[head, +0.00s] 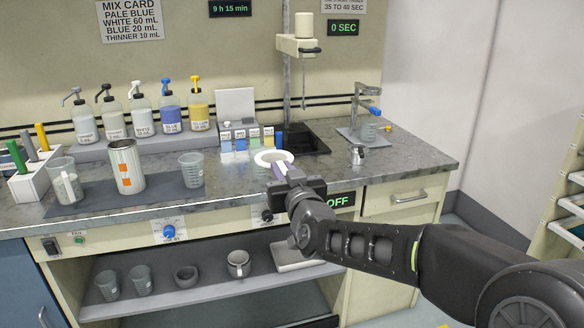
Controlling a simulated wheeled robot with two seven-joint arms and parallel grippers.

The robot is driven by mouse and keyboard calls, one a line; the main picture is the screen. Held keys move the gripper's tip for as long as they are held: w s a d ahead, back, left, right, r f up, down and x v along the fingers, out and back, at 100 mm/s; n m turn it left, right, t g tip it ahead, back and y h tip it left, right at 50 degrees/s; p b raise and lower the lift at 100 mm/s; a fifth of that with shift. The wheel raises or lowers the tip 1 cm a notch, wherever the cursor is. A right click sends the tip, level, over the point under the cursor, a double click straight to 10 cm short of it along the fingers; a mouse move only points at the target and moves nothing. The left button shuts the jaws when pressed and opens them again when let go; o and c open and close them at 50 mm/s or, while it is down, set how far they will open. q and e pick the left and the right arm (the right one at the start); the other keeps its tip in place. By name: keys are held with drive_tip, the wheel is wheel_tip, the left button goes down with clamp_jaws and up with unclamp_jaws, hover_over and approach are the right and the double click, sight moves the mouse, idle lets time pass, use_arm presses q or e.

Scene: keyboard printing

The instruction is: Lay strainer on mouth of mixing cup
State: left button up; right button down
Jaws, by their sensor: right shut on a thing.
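I cannot tell which is the mixing cup. My left gripper is not in view.
A metal can (124,166) with orange marks stands between the cups on the mat (90,208). Pump bottles (170,113) line the back ledge. Small labelled blocks (240,140) stand behind the strainer.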

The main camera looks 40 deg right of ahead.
drive_tip(key=w+a+f+n+y, duration=0.2)
drive_tip(key=a+f+y, duration=0.1)
drive_tip(key=a+f, duration=0.7)
drive_tip(key=w+a+f+n+t+y, duration=0.1)
drive_tip(key=w+a+f+y, duration=0.1)
drive_tip(key=a+f, duration=0.9)
wheel_tip(320, 180, down, 5)
drive_tip(key=shift+r+n+y, duration=0.15)
drive_tip(key=shift+n+y, duration=0.25)
drive_tip(key=shift+w, duration=0.1)
